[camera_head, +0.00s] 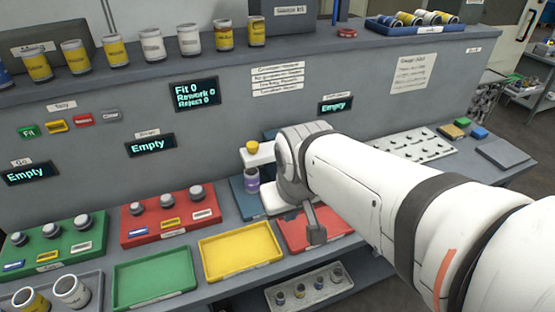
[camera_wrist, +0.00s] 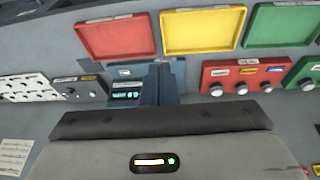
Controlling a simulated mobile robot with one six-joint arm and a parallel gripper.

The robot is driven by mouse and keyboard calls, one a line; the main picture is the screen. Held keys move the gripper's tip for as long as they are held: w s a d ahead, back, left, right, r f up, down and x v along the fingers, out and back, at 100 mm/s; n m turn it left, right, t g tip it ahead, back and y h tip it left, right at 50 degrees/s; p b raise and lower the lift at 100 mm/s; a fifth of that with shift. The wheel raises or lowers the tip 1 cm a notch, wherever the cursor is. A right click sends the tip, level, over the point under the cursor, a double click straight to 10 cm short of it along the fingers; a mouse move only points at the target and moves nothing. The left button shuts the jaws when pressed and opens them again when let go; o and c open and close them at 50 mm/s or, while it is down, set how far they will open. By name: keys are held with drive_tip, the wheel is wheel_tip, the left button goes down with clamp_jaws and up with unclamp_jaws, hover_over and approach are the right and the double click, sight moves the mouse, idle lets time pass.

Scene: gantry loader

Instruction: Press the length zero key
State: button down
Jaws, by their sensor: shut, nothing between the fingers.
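My gripper (camera_wrist: 159,68) shows in the wrist view as two dark blue-grey fingers pressed together with nothing between them. They reach over a blue gauge base with a small white label and a lit display (camera_wrist: 126,95). The fingers cover part of this base. A dark box (camera_wrist: 80,90) with round knobs stands just left of the display. I cannot make out which key is the length zero key, or whether the fingertips touch anything.
Empty red (camera_head: 305,236), yellow (camera_head: 240,262) and green (camera_head: 155,278) trays line the front. A red stand (camera_head: 165,232) and a green stand (camera_head: 55,262) hold knobbed parts at the left. A white rack (camera_head: 400,145) lies right. Cans line the shelf above.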

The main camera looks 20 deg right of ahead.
drive_tip(key=w+d+f+n+t+h+p, duration=0.1)
drive_tip(key=w+d+n+t, duration=0.1)
drive_tip(key=w+d, duration=0.55)
drive_tip(key=w+d+f+n+t+h+p, duration=0.1)
drive_tip(key=w+d+n+h, duration=0.3)
drive_tip(key=w, duration=0.6)
drive_tip(key=w+d+f+n+t+y+p, duration=0.2)
drive_tip(key=w+f+n+y, duration=0.3)
drive_tip(key=f, duration=0.5)
drive_tip(key=shift+w+d+n+y, duration=0.3)
drive_tip(key=shift+w+d+y, duration=0.55)
drive_tip(key=shift+y, duration=0.45)
drive_tip(key=shift+f, duration=0.1)
wheel_tip(320, 180, down, 8)
drive_tip(key=b, duration=0.7)
drive_tip(key=shift+r, duration=0.2)
drive_tip(key=shift+f+b, duration=0.6)
drive_tip(key=shift+b, duration=0.1)
